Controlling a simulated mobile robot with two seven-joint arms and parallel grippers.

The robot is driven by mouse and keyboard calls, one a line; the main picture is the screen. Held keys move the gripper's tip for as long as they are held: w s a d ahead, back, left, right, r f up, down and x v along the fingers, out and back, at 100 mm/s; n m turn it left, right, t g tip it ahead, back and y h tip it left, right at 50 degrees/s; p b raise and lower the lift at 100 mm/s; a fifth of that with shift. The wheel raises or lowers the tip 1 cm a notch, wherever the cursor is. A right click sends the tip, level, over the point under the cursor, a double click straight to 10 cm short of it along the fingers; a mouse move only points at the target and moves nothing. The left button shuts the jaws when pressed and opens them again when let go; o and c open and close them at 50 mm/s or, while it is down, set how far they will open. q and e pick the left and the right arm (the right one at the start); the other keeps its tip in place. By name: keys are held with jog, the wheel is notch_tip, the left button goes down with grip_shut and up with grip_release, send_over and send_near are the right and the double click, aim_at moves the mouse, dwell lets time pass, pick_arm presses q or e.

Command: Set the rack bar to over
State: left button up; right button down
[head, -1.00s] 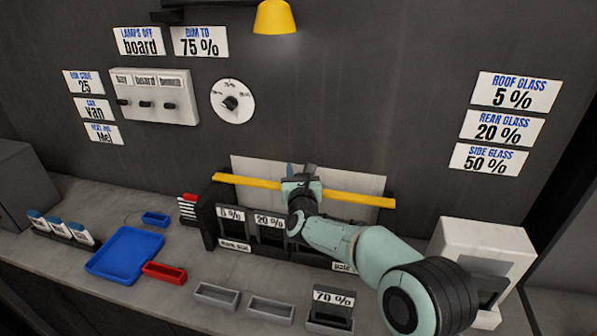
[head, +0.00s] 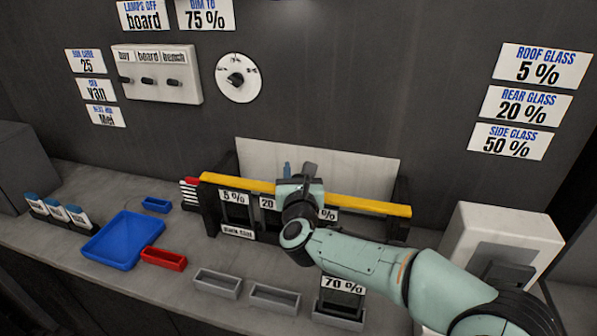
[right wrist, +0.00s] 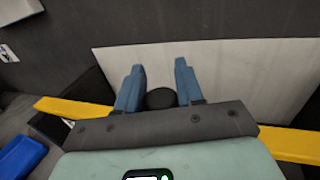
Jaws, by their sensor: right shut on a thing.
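The yellow rack bar (head: 240,184) runs across the top of the dark sample rack (head: 400,225), in front of a pale board (head: 355,172) and just above the cards marked 5 % and 20. My right gripper (head: 298,172) is at the middle of the bar. In the right wrist view its blue fingers (right wrist: 160,75) stand either side of a round black knob (right wrist: 161,98). The bar (right wrist: 75,108) shows on both sides of the gripper there. The gripper hides the bar's middle and some rack cards. My left gripper is out of view.
A blue tray (head: 125,240), a red tray (head: 163,259) and grey trays (head: 218,283) lie on the bench to the left and front. A 70 % card stand (head: 340,300) is near the front. A white box (head: 500,240) stands at right.

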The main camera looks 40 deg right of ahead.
jog(key=c, duration=0.9)
grip_release()
jog(key=shift+a, duration=0.2)
jog(key=shift+o, duration=0.6)
jog(key=shift+s, duration=0.15)
jog(key=b+v, duration=0.1)
jog(key=v, duration=1.2)
jog(key=shift+s+b, duration=0.2)
jog(key=shift+b, duration=0.1)
jog(key=shift+a, duration=0.15)
